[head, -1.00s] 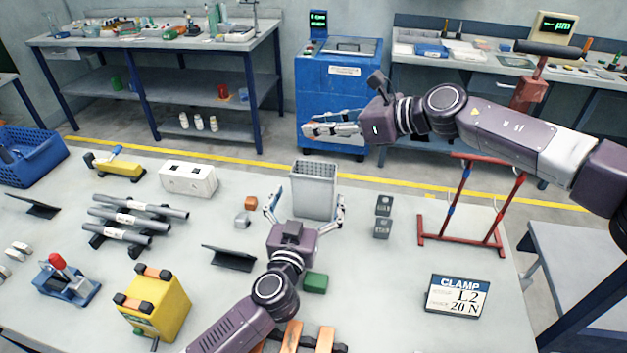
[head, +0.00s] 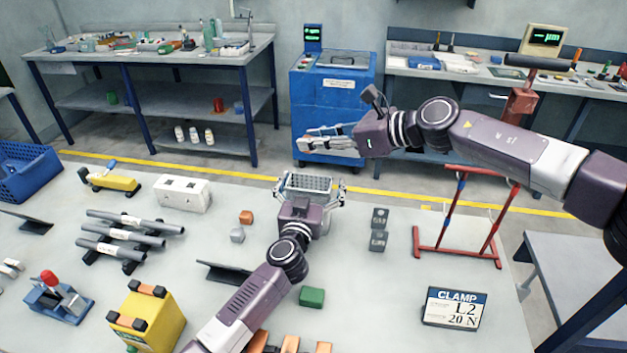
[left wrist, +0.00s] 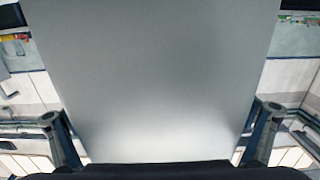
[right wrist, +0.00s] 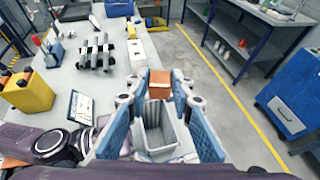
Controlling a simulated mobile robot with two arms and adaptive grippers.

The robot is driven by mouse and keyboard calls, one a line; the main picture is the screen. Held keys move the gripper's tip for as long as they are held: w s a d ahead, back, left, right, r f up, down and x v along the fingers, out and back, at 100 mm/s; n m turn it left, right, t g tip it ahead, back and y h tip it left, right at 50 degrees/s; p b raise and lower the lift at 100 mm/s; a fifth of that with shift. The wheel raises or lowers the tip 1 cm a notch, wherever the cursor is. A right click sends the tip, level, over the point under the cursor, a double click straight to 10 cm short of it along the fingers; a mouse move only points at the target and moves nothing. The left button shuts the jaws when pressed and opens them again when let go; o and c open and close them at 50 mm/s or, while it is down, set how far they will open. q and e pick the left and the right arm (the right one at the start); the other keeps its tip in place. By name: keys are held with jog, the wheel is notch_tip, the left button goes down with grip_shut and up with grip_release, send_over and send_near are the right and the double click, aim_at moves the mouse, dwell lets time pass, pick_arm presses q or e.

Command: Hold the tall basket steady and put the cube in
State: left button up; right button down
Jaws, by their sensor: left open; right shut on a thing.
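The tall basket (head: 309,183) is a light grey bin with a dark grid-like inside, upright on the table. My left gripper (head: 309,193) is open, with one finger on each side of it. In the left wrist view the basket's plain grey wall (left wrist: 160,80) fills the middle between the two fingers (left wrist: 160,140), with gaps showing beside it. My right gripper (head: 312,142) is above and beyond the basket. In the right wrist view it is shut on an orange-brown cube (right wrist: 159,88), with the open basket (right wrist: 158,128) below.
A dark angled plate (head: 224,272) and a green block (head: 312,297) are nearer.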

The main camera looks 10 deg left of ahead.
pick_arm(q)
jog(key=c, duration=1.4)
